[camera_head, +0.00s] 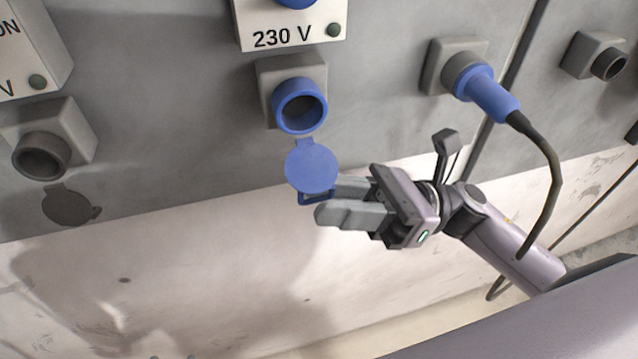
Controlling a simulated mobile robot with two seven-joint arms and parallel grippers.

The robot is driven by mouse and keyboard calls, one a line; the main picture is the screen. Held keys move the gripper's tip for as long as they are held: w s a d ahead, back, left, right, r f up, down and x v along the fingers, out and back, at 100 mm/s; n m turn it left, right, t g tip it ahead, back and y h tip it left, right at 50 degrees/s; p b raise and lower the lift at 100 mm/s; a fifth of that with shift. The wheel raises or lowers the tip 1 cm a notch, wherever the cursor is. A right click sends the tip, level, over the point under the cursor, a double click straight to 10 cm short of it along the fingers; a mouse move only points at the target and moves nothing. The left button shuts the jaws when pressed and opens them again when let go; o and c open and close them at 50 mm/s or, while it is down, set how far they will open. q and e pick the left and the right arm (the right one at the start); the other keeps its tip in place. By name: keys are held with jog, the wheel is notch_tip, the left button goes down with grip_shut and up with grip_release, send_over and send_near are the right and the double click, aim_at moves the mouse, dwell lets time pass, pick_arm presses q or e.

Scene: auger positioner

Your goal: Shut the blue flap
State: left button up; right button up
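The blue flap (312,167) hangs open below the blue-rimmed socket (300,106) under the 230 V label, its round face toward me. The socket mouth is uncovered. My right gripper (334,200) comes in from the right at the flap's lower right edge. Its two grey fingers are apart, one partly behind the flap and the other just below it. A darker blue lower part of the flap shows by the fingertips; whether they touch it I cannot tell.
A grey socket (42,155) with a hanging dark flap (70,205) is at left.

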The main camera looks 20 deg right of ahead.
aim_at(311, 174)
jog(key=shift+x, duration=1)
grip_shut()
jog(key=shift+r+m+p, duration=0.1)
jog(key=shift+m+p, duration=0.2)
jog(key=shift+p, duration=0.05)
jog(key=shift+s+r+m+t+h+p, duration=0.3)
jog(key=shift+r+m+t+p, duration=0.35)
jog(key=shift+m+p, duration=0.7)
jog(key=shift+s+r+m+t+h+p, duration=0.35)
jog(key=shift+m+t+p, duration=0.55)
jog(key=shift+m, duration=0.9)
jog(key=shift+s+r+m+t+h+p, duration=0.3)
jog(key=shift+r+m+t+p, duration=0.35)
jog(key=shift+m+p, duration=0.7)
jog(key=shift+f+m, duration=0.15)
jog(key=shift+m, duration=0.15)
